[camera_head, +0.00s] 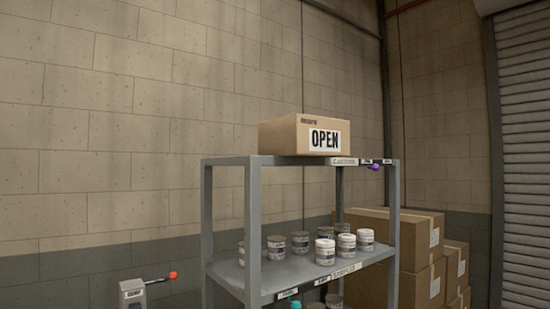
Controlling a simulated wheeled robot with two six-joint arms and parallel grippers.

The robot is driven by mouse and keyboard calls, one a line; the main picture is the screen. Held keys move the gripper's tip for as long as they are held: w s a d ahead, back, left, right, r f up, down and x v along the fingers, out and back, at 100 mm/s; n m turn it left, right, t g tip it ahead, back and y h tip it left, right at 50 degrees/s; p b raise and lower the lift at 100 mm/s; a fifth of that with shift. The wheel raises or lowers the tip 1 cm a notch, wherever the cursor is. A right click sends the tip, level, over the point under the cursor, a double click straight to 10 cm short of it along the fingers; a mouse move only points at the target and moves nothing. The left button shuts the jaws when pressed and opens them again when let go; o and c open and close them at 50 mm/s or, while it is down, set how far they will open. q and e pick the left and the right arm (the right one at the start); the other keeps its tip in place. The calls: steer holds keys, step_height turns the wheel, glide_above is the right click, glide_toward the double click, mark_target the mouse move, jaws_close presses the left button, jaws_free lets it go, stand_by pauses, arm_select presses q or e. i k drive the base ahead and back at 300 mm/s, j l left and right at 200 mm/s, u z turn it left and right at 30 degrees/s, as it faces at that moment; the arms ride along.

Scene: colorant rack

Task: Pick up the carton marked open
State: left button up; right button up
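The carton marked OPEN (285,134) is a brown cardboard box with a white label in black letters on its front. It sits upright on the top shelf of a grey metal rack (253,215). Neither of my grippers shows in the head view.
Several white and grey tubs (346,245) stand on the rack's middle shelf. Stacked cardboard boxes (420,255) stand behind the rack at right. A grey device with a red-tipped lever (133,293) is at lower left. A purple item (375,166) is at the top shelf's right edge.

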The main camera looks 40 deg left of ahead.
mark_target(296, 135)
steer(key=i+u, duration=0.1)
steer(key=u, duration=0.35)
steer(key=i+l+u, duration=0.1)
steer(key=u, duration=0.35)
steer(key=l+u, duration=0.15)
steer(key=u, duration=0.3)
steer(key=i+l+u, duration=0.1)
steer(key=u, duration=0.35)
